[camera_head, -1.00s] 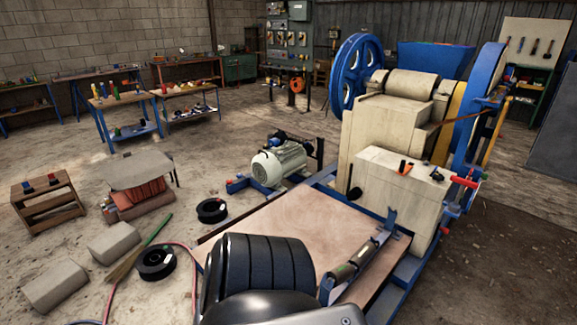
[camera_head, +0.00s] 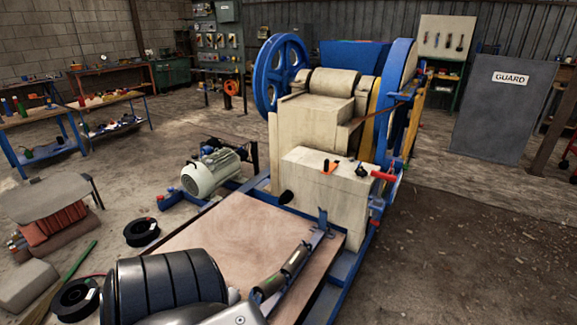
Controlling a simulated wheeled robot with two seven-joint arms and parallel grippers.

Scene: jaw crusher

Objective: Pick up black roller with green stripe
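I cannot pick out a green stripe on any black roller in the head view. A slim dark cylinder with lighter metallic parts (camera_head: 295,258) lies in a blue bracket (camera_head: 322,222) along the right edge of the brown wooden board (camera_head: 232,236), in front of the crusher. It is too small to tell whether it is striped. A large black ribbed part at the bottom left looks like my own arm and covers the board's near corner. Neither of my grippers is in view.
The jaw crusher (camera_head: 318,182), with blue flywheels (camera_head: 281,73), stands behind the board. A motor (camera_head: 208,172) and two black coils (camera_head: 142,232) (camera_head: 75,298) lie to the left. A grey guard panel (camera_head: 503,115) leans at right.

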